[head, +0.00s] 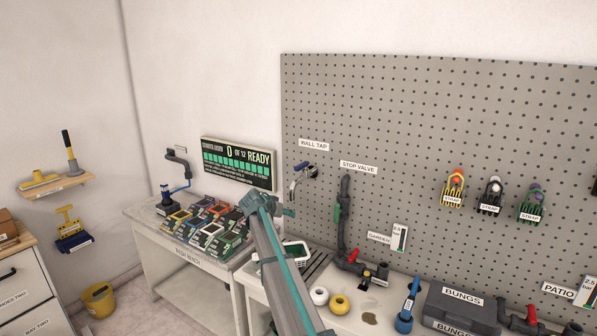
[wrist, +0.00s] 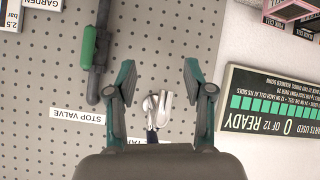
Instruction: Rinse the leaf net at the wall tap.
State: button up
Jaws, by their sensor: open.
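The wall tap (head: 301,178), a silver spout with a dark lever, is on the pegboard's left side under the WALL TAP label (head: 314,144). My gripper (head: 264,204) is open and empty, in front of the bench and to the left of the tap in the head view. In the wrist view, which is upside down, the tap (wrist: 158,106) shows between the spread fingers of my gripper (wrist: 160,78); I cannot tell the gap to it. A white-rimmed basket (head: 297,252) is behind my arm, partly hidden. I cannot tell whether it is the leaf net.
The stop valve pipe (head: 343,215) with a green handle stands right of the tap; it also shows in the wrist view (wrist: 95,50). The sign reading 0 of 12 ready (head: 238,163) is at left, above several cartridges (head: 210,222). A slatted drain (head: 316,268) is on the bench.

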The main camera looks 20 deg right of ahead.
aim_at(300, 165)
jog(key=w+d+r+m+t+h, duration=0.1)
jog(key=w+d+r, duration=0.15)
jog(key=r, duration=0.65)
jog(key=w+d+r+m+t+h, duration=0.1)
jog(key=w+r+m, duration=0.15)
jog(key=r, duration=0.75)
jog(key=shift+n, duration=0.35)
jog(key=p+x, duration=0.4)
jog(key=x, duration=0.6)
jog(key=shift+w+d+f, duration=0.2)
jog(key=shift+f, duration=0.05)
jog(key=shift+c, duration=0.2)
grip_shut()
